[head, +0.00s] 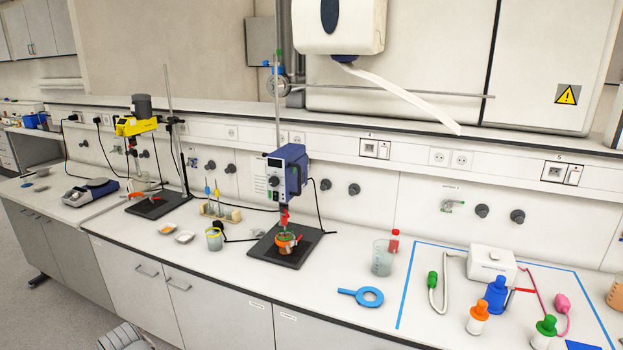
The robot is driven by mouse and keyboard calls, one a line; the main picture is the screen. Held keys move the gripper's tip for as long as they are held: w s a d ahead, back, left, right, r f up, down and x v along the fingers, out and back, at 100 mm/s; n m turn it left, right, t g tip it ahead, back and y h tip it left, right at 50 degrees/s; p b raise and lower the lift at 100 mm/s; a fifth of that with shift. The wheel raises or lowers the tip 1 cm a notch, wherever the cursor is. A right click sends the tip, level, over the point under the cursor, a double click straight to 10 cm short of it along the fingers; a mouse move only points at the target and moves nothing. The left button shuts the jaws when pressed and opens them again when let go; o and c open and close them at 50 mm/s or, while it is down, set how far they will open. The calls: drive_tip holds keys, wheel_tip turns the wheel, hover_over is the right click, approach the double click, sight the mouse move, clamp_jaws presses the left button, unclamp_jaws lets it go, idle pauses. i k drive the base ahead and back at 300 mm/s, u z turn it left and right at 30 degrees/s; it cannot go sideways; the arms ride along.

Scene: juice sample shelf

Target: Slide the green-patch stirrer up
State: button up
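Two overhead stirrers stand on the bench in the head view. A blue stirrer (288,171) with a grey front panel is on a tall rod (278,125) over a black base plate (262,247). Its red chuck (284,217) points down into a small orange vessel (286,242) on the plate. A yellow stirrer (135,126) with a dark motor is on another rod (175,137) at the left, over its own black plate (157,208). I cannot make out a green patch on either stirrer.
A paper dispenser (338,22) hangs above, with a long strip trailing right. Beakers, a blue ring tool (368,297) and colored bottles stand at right. A balance (90,192) is at far left. A grey striped object (126,337) at the bottom edge is unclear.

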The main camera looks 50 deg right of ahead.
sight(289, 162)
drive_tip(key=z, duration=1.7)
drive_tip(key=i, duration=0.95)
drive_tip(key=u, duration=0.15)
